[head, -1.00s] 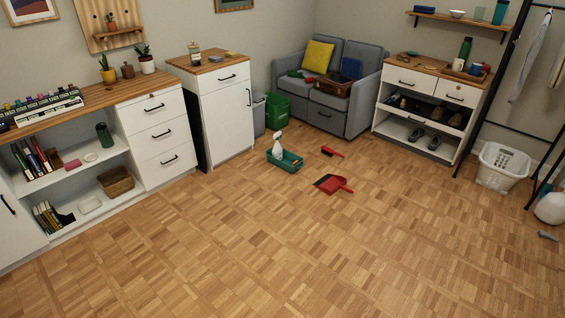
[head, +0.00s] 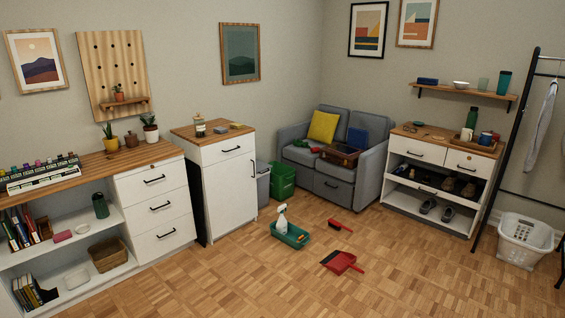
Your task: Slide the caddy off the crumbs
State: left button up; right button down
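The green caddy (head: 291,236) sits on the wood floor in front of the grey sofa. No crumbs can be made out; any under the caddy are hidden. A red dustpan (head: 341,262) lies on the floor to the right and nearer. A red hand brush (head: 340,225) lies behind the dustpan, to the right of the caddy. Neither of my grippers is in view.
A white cabinet (head: 222,185) and green bin (head: 282,181) stand behind the caddy to the left. The sofa (head: 332,187) and a white shelf unit (head: 428,207) line the back. A laundry basket (head: 525,241) stands at right. The near floor (head: 230,285) is open.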

aim_at(294, 232)
jog(key=i, duration=3.15)
